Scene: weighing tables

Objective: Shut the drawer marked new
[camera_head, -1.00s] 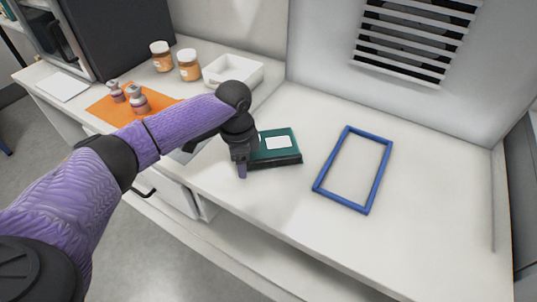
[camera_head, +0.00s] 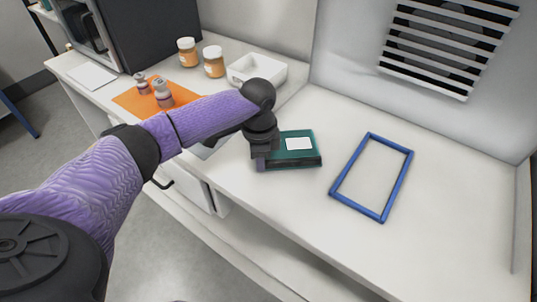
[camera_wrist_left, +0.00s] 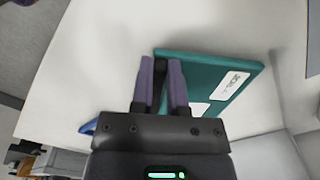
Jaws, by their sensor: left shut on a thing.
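A white drawer front (camera_head: 188,188) shows under the counter, partly behind my left arm. It has a dark handle (camera_head: 163,184), and I can read no mark on it. My left gripper (camera_head: 261,162) is over the counter, away from the drawer handle. It is shut on the left edge of a flat green case (camera_head: 303,158) with a white label. The wrist view shows its two purple fingers (camera_wrist_left: 161,85) at the edge of the green case (camera_wrist_left: 212,70). My right gripper is not in view.
A blue rectangular frame (camera_head: 344,205) lies right of the case. The counter's right part (camera_head: 455,210) is clear.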

